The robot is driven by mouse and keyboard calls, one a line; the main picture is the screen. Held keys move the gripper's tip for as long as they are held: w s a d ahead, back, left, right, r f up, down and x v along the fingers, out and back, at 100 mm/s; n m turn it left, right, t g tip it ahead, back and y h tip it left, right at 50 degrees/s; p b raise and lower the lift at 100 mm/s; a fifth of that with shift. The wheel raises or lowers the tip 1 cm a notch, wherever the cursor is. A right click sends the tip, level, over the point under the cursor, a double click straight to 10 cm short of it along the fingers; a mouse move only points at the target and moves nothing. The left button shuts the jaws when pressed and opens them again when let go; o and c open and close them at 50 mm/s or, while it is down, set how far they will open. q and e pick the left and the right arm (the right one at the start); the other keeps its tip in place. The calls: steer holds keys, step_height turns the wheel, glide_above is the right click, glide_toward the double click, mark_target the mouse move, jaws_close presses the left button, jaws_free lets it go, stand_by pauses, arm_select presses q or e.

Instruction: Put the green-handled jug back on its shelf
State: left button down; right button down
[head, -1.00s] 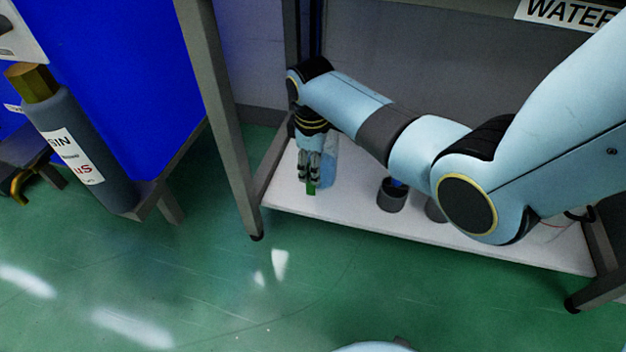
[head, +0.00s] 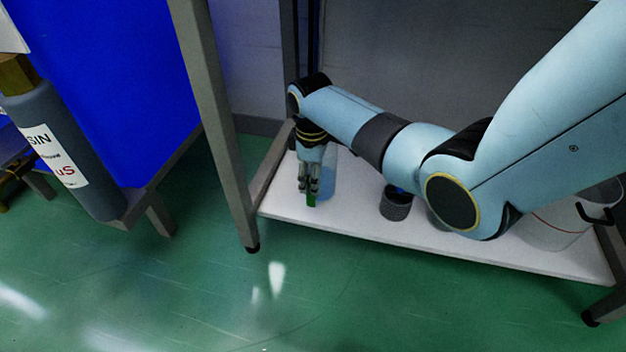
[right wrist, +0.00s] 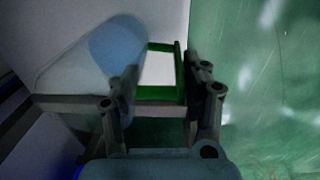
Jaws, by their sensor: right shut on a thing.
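The green-handled jug (head: 328,172) is clear with a bluish tint. It is over the left end of the white lower shelf (head: 350,218), partly hidden behind my right gripper (head: 309,190). I cannot tell whether its base touches the shelf. My right gripper points down and is shut on the jug's green handle, whose green end shows below the fingers. In the right wrist view the jug body (right wrist: 90,60) lies left of the fingers and the green handle (right wrist: 165,93) runs between them. My left gripper is out of view.
A dark ribbed cup (head: 396,205) stands mid-shelf, and a white container with a black handle (head: 560,225) at the right end. Grey rack legs (head: 222,130) frame the shelf. A grey resin bottle (head: 65,150) is at left. The green floor in front is clear.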

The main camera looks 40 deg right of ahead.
steer(key=shift+f, duration=0.1)
stand_by(0.3)
steer(key=c, duration=0.6)
jaws_free()
steer(key=shift+f, duration=0.1)
